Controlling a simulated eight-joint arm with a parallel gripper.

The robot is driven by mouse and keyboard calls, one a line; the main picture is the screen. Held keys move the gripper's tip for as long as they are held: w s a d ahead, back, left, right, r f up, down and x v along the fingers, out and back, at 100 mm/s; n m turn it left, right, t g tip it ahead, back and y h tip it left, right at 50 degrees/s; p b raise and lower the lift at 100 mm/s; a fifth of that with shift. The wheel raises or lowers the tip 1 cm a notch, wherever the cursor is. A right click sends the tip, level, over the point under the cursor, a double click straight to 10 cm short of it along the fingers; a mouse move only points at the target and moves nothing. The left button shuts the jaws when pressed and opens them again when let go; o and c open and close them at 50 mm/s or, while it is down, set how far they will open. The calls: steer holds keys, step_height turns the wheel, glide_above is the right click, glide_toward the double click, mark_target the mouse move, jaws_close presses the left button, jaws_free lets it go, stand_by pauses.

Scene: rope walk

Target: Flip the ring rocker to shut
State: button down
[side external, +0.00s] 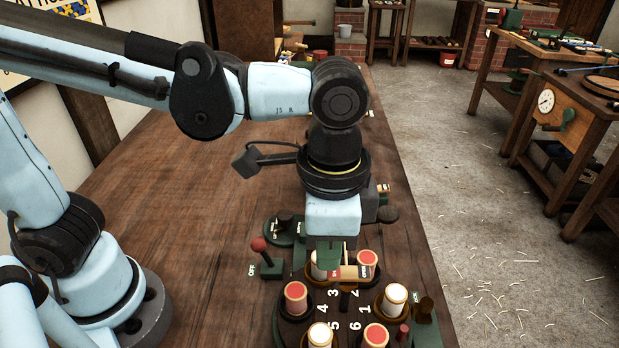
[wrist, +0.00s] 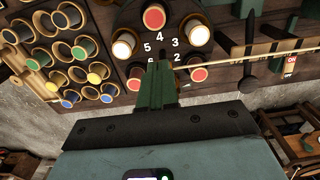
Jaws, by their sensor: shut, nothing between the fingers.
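My gripper (side external: 328,256) points down over the numbered round plate, with its green fingers together and nothing between them. In the side view a small pale strip with red marks and lettering (side external: 349,272) lies right by the fingertips and looks like the ring rocker. The fingers partly cover it. I cannot tell which way it is tipped or whether the fingers touch it. In the wrist view my shut fingers (wrist: 159,68) reach over the edge of the numbered plate (wrist: 157,37) and hide part of it; I cannot make out the rocker there.
Red and white topped bobbins (side external: 295,298) stand around the fingers on the plate. A red-knobbed lever (side external: 259,245) stands to the left. In the wrist view an ON/OFF switch (wrist: 291,66) is at right and several coloured bobbins (wrist: 68,53) at left. The table's left part is clear.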

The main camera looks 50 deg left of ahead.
steer(key=shift+f, duration=0.75)
step_height(320, 180, up, 8)
stand_by(1.1)
steer(key=w+a+f+n+t, duration=0.2)
steer(key=a+f+n+t, duration=0.1)
steer(key=a, duration=0.7)
steer(key=w+a+f+n+t, duration=0.2)
steer(key=a+f+n+t, duration=0.2)
steer(key=a, duration=0.7)
steer(key=shift+w+a+f+n, duration=0.2)
steer(key=shift+w+f+n, duration=0.25)
steer(key=shift+n, duration=0.55)
